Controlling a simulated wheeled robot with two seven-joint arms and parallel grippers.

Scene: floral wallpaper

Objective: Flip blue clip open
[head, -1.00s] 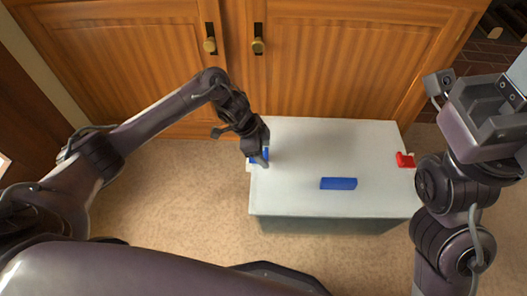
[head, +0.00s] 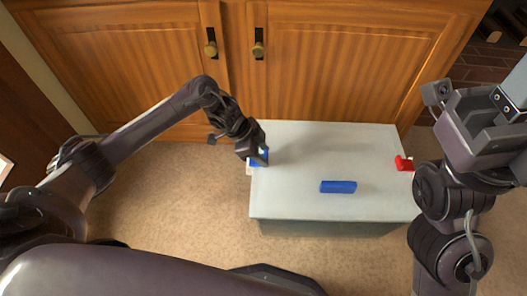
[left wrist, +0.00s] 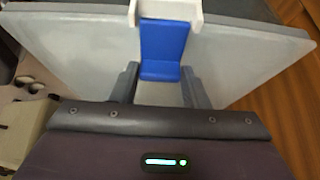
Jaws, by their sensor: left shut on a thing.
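The blue clip (head: 257,162) sits at the left edge of a pale grey box lid (head: 300,150). In the left wrist view the blue clip (left wrist: 163,50) is a flat blue tab, with its far end in a white bracket (left wrist: 168,11). My left gripper (head: 259,158) reaches down to it from the left arm. In the left wrist view its two dark fingers (left wrist: 160,88) stand on either side of the clip's near end, shut on it. My right gripper (head: 495,115) is partly in view at the right edge. Its fingertips are not clear.
A red clip (head: 404,164) is at the lid's right edge. Wooden cabinet doors (head: 130,70) stand close behind the box. Carpeted floor (head: 190,205) is free to the box's left.

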